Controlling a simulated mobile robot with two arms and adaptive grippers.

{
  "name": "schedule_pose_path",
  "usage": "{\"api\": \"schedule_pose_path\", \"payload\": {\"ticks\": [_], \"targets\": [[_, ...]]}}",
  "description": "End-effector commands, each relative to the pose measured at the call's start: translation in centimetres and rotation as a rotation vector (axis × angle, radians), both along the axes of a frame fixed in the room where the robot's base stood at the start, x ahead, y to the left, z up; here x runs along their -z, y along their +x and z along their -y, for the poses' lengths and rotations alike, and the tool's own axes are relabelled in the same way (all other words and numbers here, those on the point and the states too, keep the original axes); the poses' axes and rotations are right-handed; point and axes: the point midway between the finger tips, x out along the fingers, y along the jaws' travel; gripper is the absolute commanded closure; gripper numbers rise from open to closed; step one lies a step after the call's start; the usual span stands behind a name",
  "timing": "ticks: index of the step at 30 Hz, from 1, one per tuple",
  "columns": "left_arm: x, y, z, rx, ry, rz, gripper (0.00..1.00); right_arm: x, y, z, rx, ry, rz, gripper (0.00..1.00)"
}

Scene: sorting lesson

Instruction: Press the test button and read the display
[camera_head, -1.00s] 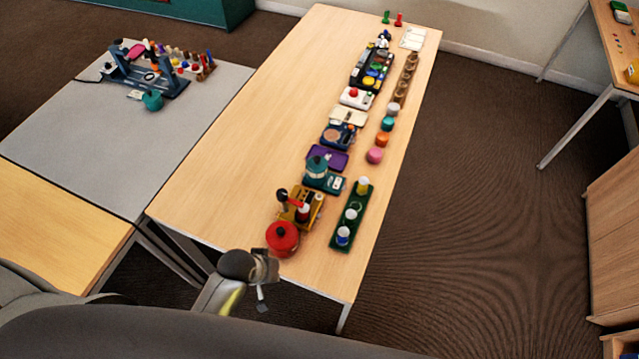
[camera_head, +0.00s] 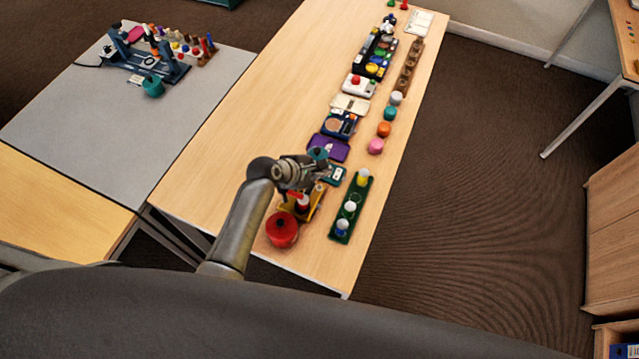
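A white box (camera_head: 352,89) with a red button (camera_head: 356,79) on top stands in the row of devices on the long wooden table. A teal device (camera_head: 338,174) with a small pale panel stands nearer, partly hidden by my arm. I cannot tell which one carries the test button, and no display reading is legible. My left gripper (camera_head: 322,170) is above the near devices, over or beside the teal one. Its fingers are too small to tell open from shut. My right gripper is not in view.
A red pot (camera_head: 282,229), a yellow device (camera_head: 314,207) and a green tray with cups (camera_head: 342,222) are close to my arm. A purple tray (camera_head: 329,148) and several coloured jars stand beyond. The table's left side (camera_head: 235,130) is clear.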

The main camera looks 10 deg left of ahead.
Motion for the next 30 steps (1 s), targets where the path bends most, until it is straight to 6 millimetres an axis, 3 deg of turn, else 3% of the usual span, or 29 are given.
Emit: {"api": "schedule_pose_path", "payload": {"ticks": [6,19,30], "targets": [[-0.4,1.3,0.5,-0.071,-0.075,-0.02,1.0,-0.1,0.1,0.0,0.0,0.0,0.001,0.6],[-0.1,1.2,0.4,-0.071,-0.075,-0.02,1.0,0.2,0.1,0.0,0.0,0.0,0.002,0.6],[3.0,1.2,0.4,-0.07,-0.073,-0.021,1.0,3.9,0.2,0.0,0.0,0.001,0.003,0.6]]}}
